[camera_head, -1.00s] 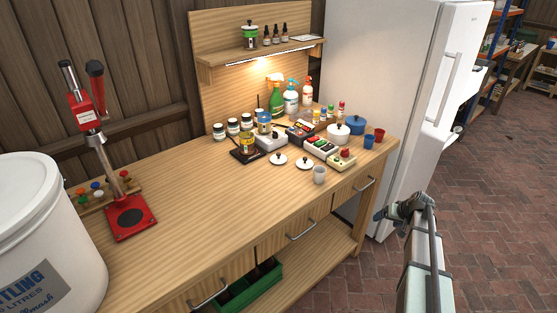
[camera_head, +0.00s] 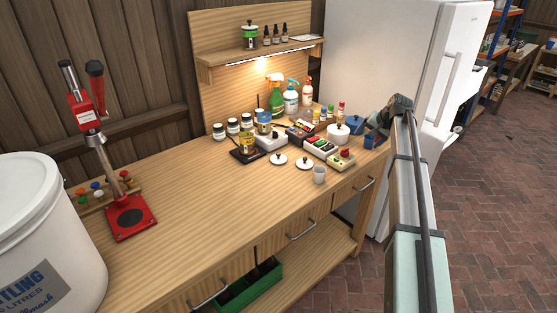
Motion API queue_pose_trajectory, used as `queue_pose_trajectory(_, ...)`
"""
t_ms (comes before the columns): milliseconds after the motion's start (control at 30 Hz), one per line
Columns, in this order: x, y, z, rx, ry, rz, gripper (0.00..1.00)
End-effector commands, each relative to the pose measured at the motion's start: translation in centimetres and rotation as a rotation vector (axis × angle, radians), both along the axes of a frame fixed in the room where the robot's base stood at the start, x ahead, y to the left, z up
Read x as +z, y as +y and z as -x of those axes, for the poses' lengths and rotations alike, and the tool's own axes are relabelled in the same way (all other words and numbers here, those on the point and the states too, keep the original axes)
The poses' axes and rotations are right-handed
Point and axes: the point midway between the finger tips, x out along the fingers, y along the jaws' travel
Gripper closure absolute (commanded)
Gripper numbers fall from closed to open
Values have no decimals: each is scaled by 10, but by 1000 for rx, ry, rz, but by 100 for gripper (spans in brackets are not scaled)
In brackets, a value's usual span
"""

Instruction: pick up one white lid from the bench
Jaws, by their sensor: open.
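Two white lids with dark knobs lie flat on the wooden bench (camera_head: 190,200), the left lid (camera_head: 278,160) and the right lid (camera_head: 304,164), a small gap apart. A white pot (camera_head: 338,135) with its own lid stands farther back to the right. My gripper (camera_head: 373,137) is open over the bench's right end, to the right of both lids and apart from them. Its fingers are small and partly hidden by my arm, and nothing shows between them.
A grey cup (camera_head: 319,175) stands just right of the right lid. A red press (camera_head: 130,216) and white bucket (camera_head: 40,235) stand left. The bench's front left is clear.

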Motion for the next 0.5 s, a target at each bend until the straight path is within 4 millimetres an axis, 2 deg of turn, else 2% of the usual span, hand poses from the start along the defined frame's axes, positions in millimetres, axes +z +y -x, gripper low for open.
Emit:
queue_pose_trajectory(33,9,28,-9,-23,39,-13,16)
queue_pose_trajectory(200,31,111,-16,-155,188,-41,16)
queue_pose_trajectory(367,47,189,-9,-300,325,-34,16)
queue_pose_trajectory(500,56,251,5,-444,429,-1,16)
